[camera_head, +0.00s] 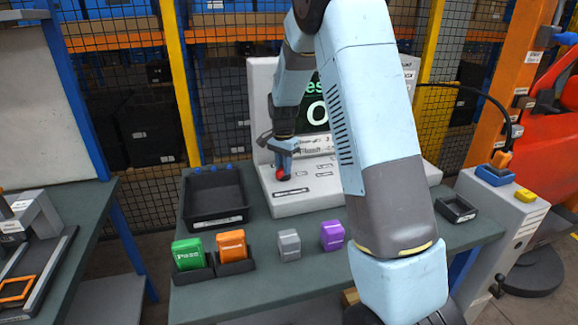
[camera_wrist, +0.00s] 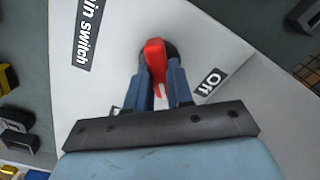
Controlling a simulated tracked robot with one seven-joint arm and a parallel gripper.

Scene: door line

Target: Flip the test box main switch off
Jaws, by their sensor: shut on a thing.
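The test box (camera_head: 292,204) is a light grey console with a sloped front and a dark screen, standing on the green bench. Its main switch is a red handle (camera_wrist: 154,57) on a dark round base; the red also shows in the head view (camera_head: 282,175) at the console's left. My gripper (camera_wrist: 161,80) has its two blue fingers closed on either side of the red handle. It comes down on the switch from above in the head view (camera_head: 284,158).
A black tray (camera_head: 215,215) stands left of the test box. Green (camera_head: 188,254), orange (camera_head: 232,246), grey (camera_head: 289,245) and purple (camera_head: 332,236) blocks sit along the front. A small black tray (camera_head: 457,209) lies at the right. My arm hides the console's right middle.

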